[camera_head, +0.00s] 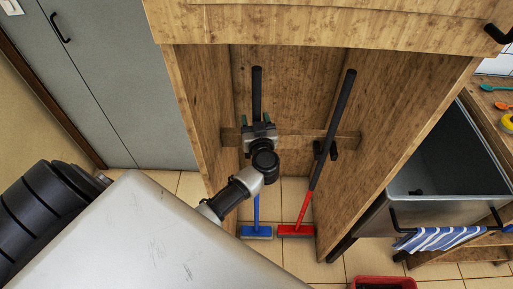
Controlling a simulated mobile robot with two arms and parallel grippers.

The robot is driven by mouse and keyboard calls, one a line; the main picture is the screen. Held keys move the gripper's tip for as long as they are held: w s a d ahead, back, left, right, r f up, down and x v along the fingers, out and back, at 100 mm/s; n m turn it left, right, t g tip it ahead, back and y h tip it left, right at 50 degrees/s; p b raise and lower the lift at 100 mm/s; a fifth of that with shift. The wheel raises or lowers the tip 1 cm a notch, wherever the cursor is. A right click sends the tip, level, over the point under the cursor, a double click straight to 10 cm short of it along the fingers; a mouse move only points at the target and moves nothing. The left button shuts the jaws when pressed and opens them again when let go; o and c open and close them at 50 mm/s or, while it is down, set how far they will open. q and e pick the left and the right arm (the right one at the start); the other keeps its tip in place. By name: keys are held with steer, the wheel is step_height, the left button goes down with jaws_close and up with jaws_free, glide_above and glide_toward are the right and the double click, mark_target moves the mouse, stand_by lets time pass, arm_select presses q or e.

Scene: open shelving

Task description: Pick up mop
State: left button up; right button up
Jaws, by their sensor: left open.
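Two long-handled cleaning tools stand upright in the open wooden cupboard. The left one, blue-headed (256,232), has a blue lower pole and a black upper handle (257,90). The right one, red-headed (296,231), has a red lower pole and a black handle and leans to the right. I cannot tell for sure which is the mop. My left gripper (258,127) is open at the blue tool's black handle, and its fingers appear on either side of it. The gripper and wrist hide the middle of that pole. My right gripper is not in view.
The cupboard's side walls (398,125) close in on both sides, and a wooden rail with a black holder (333,152) crosses its back. A metal sink (440,160) with a striped towel (436,239) stands right. A red bin (384,283) is on the floor.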

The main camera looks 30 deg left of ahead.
arm_select(q)
steer(key=shift+r, duration=0.1)
steer(key=c, duration=1)
steer(key=shift+s, duration=0.1)
